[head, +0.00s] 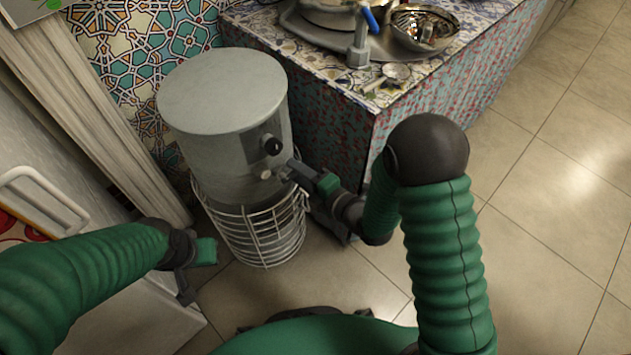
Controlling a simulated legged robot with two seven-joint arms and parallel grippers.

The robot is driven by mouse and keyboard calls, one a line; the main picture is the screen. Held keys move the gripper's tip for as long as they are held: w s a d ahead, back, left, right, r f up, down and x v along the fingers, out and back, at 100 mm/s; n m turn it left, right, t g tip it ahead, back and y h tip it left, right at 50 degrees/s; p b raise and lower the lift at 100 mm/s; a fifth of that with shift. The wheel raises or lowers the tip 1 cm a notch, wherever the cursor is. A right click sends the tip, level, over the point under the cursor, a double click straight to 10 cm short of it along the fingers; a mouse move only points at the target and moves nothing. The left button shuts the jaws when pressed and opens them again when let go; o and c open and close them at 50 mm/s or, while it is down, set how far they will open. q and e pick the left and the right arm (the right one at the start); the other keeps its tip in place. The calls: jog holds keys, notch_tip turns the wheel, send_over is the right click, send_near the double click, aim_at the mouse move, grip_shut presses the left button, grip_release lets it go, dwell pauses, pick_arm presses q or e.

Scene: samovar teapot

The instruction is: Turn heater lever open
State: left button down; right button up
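The heater is a grey metal cylinder (220,95) with a flat round lid, upright in a white wire stand (262,232). On its right front side is a round black knob (272,146), with a small pale knob (265,174) below it. I cannot tell which is the lever. My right gripper (284,171) reaches in from the right, its tips beside the pale knob and just below the black one. Whether its fingers touch or close on anything is unclear. My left gripper (197,272) is open and empty, low in front of the wire stand.
A tiled counter (330,70) stands right of the heater, with a metal bowl (425,28), a blue-handled tap (360,45) and a small ladle (390,75). A white appliance with a handle (42,200) is at the left. The tiled floor (550,215) at the right is clear.

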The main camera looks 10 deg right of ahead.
jog(key=p+v, duration=0.9)
jog(key=v, duration=0.7)
jog(key=shift+p, duration=0.35)
jog(key=shift+w, duration=0.1)
